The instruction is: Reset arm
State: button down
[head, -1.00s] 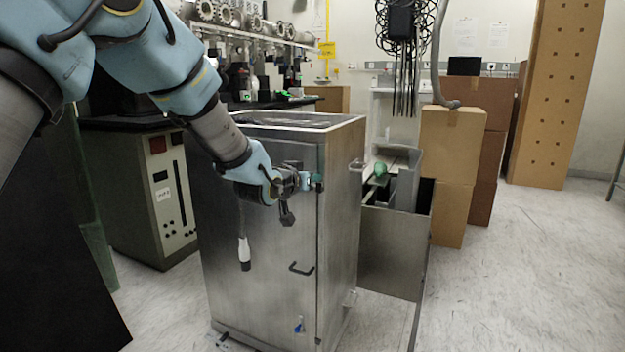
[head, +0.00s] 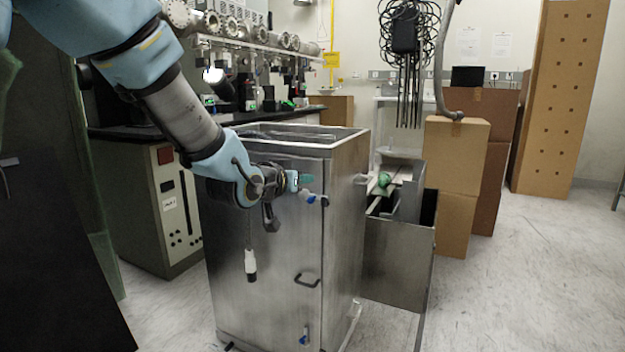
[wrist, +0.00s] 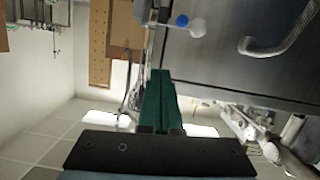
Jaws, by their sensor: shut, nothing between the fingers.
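My gripper (head: 306,180) shows in the head view in front of the upper part of a steel cabinet (head: 260,230). Its green fingers point to the right, close to a blue-tipped valve handle (head: 314,198) on the cabinet's front. In the wrist view the green fingers (wrist: 160,95) are together with nothing held. The cabinet's dark metal face fills the upper right of that view, with a blue and white knob (wrist: 190,23) and a curved handle (wrist: 280,35). I cannot tell whether the gripper touches the cabinet.
A metal bin (head: 397,260) with a green item (head: 384,180) above it stands right of the cabinet. Cardboard boxes (head: 455,160) are stacked behind. A grey control unit (head: 165,205) stands left. The floor at right (head: 530,290) is clear.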

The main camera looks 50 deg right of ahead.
jog(key=shift+v, duration=0.9)
jog(key=w+a+f+n+t+y, duration=0.1)
jog(key=w+a+f+n+y, duration=0.15)
jog(key=w+a, duration=0.5)
jog(key=w+a+f+n+t+y, duration=0.1)
jog(key=w+a+f+n+y, duration=0.2)
jog(key=a, duration=0.7)
jog(key=w+a+f+n+t+y, duration=0.1)
jog(key=w+a+f+y, duration=0.2)
jog(key=w+a, duration=0.45)
jog(key=s+a+f+n+g+y, duration=0.1)
jog(key=a+f+y, duration=0.1)
jog(key=a, duration=0.7)
jog(key=s+a+f+n+y, duration=0.1)
jog(key=a+n+y, duration=0.1)
jog(key=a, duration=0.8)
jog(key=s+a+f+n+g+y, duration=0.1)
jog(key=s+a+n+g, duration=0.1)
jog(key=s+a, duration=0.3)
jog(key=s+a+f+n+g+y, duration=0.1)
jog(key=s+a+n+g, duration=0.15)
jog(key=a, duration=0.55)
notch_tip(320, 180, up, 22)
jog(key=s+p, duration=0.1)
jog(key=p, duration=2.1)
jog(key=shift+m, duration=0.4)
jog(key=shift+s+a+f+t, duration=0.1)
jog(key=shift+s+f+t, duration=0.05)
jog(key=shift+t, duration=0.1)
